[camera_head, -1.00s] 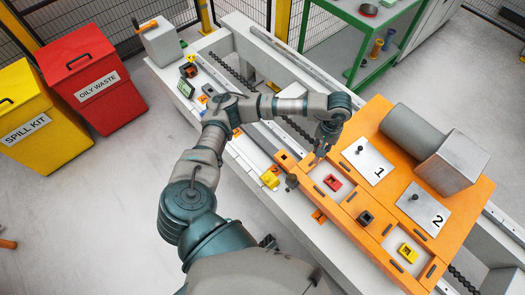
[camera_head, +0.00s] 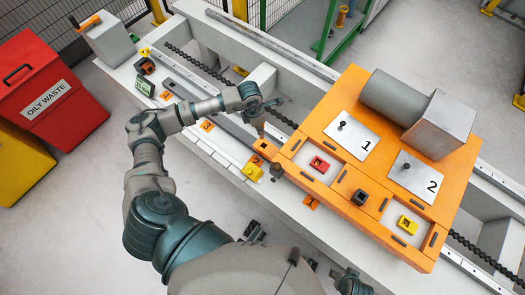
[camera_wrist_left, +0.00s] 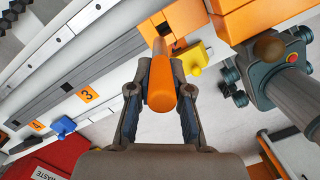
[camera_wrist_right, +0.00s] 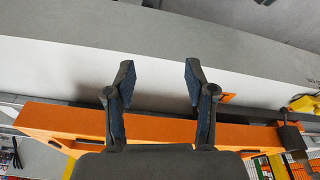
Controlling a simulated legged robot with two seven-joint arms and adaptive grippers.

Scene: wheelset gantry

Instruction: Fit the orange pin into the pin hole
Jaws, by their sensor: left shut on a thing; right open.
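My left gripper (camera_head: 257,108) is shut on the orange pin (camera_head: 260,129), which points down toward an orange block with a dark pin hole (camera_head: 264,145). In the left wrist view the pin (camera_wrist_left: 161,88) sits between the fingers, and its far end is close to the hole (camera_wrist_left: 163,28). I cannot tell whether the tip touches the block or has entered the hole. My right gripper (camera_wrist_right: 157,82) is open and empty in the right wrist view, near an orange edge; in the head view only part of the right arm shows at the bottom.
An orange fixture with plates 1 (camera_head: 352,138) and 2 (camera_head: 417,174) and a grey cylinder-and-block part (camera_head: 441,122) stands to the right. A red block (camera_head: 319,164), a yellow block (camera_head: 407,224) and a yellow piece (camera_head: 252,170) are nearby. A chain runs along the gantry.

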